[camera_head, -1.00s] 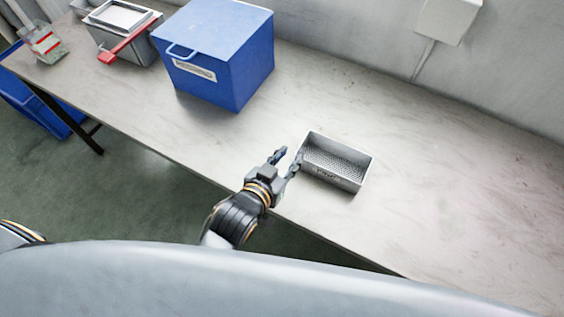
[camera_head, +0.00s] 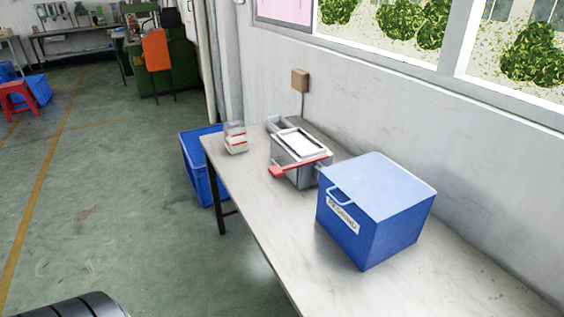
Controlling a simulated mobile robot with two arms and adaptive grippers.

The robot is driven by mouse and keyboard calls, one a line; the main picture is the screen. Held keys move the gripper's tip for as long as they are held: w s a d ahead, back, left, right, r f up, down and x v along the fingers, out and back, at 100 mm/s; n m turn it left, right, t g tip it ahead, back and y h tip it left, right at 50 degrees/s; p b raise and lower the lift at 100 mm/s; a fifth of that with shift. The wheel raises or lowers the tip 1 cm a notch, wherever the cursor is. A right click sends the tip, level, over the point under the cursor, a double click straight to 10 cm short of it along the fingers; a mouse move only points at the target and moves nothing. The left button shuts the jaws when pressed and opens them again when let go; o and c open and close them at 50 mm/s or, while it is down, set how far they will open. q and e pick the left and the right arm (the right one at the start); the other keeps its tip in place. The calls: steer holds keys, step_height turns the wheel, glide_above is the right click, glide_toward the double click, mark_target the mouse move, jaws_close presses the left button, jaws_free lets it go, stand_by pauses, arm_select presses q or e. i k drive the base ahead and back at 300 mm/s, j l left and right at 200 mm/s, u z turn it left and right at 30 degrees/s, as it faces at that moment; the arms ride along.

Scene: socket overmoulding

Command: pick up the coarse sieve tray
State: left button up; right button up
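The silver tray with a perforated floor, seen one second ago, is out of view now. Neither of my grippers shows in the head view. A dark ribbed rounded part at the bottom left corner looks like a piece of my own arm; no fingers show there. A grey box (camera_head: 291,178) with a white-topped framed tray (camera_head: 300,144) on it stands on the table (camera_head: 276,234), with a red bar across its front. I cannot tell from here whether that framed tray has a mesh.
A blue lidded box (camera_head: 378,213) with a front handle and label stands on the table. A blue bin (camera_head: 200,165) is on the floor beyond. The floor at left is open; a red stool (camera_head: 18,100) stands farther back.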

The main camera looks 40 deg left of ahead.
mark_target(276, 125)
steer(key=u, duration=1.2)
